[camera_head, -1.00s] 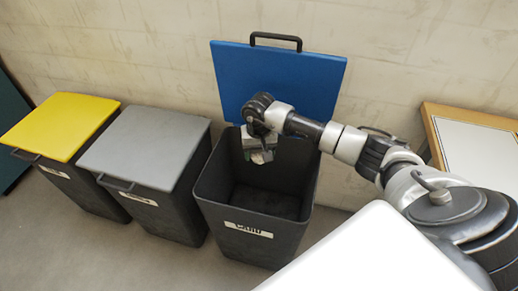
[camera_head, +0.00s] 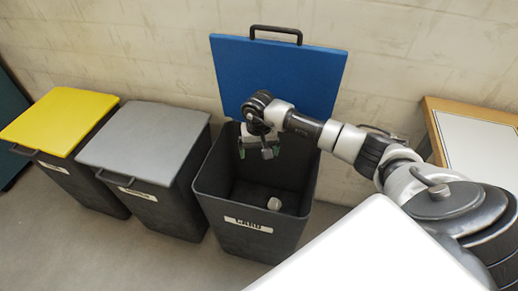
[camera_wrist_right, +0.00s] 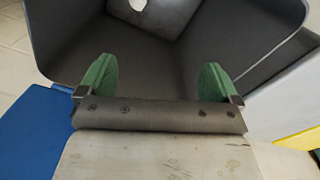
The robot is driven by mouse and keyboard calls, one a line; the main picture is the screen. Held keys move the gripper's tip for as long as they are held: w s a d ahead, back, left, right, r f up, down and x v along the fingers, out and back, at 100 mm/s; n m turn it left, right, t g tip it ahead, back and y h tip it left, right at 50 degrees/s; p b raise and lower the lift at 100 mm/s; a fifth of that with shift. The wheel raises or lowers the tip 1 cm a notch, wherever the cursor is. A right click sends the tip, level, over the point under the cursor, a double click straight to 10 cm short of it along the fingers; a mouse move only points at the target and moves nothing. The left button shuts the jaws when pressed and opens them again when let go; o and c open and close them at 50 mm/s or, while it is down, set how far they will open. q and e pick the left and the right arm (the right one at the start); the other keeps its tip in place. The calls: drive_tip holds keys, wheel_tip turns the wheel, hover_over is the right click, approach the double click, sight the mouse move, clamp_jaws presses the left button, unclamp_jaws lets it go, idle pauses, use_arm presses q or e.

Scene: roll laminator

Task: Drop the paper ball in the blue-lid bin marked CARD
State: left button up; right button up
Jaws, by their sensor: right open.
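The paper ball (camera_head: 274,203) is a small pale lump inside the dark bin marked CARD (camera_head: 247,240), below my gripper and apart from it. In the right wrist view the paper ball (camera_wrist_right: 138,4) shows partly at the top edge. The bin's blue lid (camera_head: 279,76) stands open against the wall. My right gripper (camera_head: 256,150) is over the bin's opening, empty, with its fingers spread. In the right wrist view its green finger pads (camera_wrist_right: 158,82) are wide apart with nothing between them. My left gripper is in neither view.
A grey-lid bin (camera_head: 147,147) and a yellow-lid bin (camera_head: 60,120) stand closed to the left. A white surface (camera_head: 385,250) fills the lower right front. A wood-edged board or table (camera_head: 480,150) is at the right by the wall.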

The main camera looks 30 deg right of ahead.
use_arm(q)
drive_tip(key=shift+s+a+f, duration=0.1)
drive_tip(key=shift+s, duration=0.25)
use_arm(e)
wheel_tip(320, 180, up, 11)
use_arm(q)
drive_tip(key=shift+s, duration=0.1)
use_arm(e)
drive_tip(key=shift+f, duration=0.1)
idle(0.6)
